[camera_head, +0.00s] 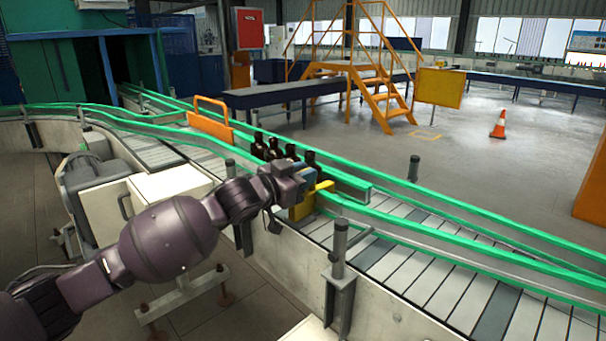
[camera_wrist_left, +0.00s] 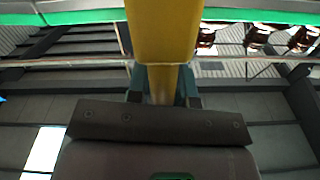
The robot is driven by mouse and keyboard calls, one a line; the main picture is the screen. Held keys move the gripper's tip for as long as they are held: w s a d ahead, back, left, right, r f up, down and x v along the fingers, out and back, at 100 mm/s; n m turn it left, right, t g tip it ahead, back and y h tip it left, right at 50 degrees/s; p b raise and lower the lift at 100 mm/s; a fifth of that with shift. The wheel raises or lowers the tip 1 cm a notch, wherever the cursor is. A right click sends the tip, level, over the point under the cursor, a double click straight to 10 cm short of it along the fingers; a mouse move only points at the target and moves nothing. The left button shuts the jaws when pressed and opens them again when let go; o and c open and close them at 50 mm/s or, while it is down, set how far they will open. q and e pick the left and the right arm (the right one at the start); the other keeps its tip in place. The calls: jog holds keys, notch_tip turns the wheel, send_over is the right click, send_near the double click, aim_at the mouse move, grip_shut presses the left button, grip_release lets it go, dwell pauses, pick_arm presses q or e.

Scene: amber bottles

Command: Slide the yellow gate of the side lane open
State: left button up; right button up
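The yellow gate (camera_head: 302,208) stands across the conveyor's side lane, just in front of several dark amber bottles (camera_head: 283,151). My left gripper (camera_head: 300,190) is at the gate, partly hiding it in the head view. In the left wrist view, the gate (camera_wrist_left: 162,30) fills the top middle, and its narrower yellow handle runs down between the two fingers of my left gripper (camera_wrist_left: 163,88). The fingers sit close on both sides of the handle and appear shut on it. Bottles (camera_wrist_left: 257,36) also show at the upper right there. My right gripper is not in view.
Green guide rails (camera_head: 470,208) line the slatted conveyor (camera_head: 425,262), which is bare right of the gate. A grey post (camera_head: 340,250) stands at its near edge. An orange frame (camera_head: 210,120) spans the lane further back. A cone (camera_head: 499,125) stands far off.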

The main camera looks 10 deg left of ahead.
pick_arm(q)
grip_shut()
jog(key=shift+s+a+r+p, duration=0.15)
jog(key=shift+a+r+p, duration=0.05)
jog(key=shift+p, duration=0.1)
jog(key=shift+p+v, duration=2.1)
jog(key=shift+v, duration=0.8)
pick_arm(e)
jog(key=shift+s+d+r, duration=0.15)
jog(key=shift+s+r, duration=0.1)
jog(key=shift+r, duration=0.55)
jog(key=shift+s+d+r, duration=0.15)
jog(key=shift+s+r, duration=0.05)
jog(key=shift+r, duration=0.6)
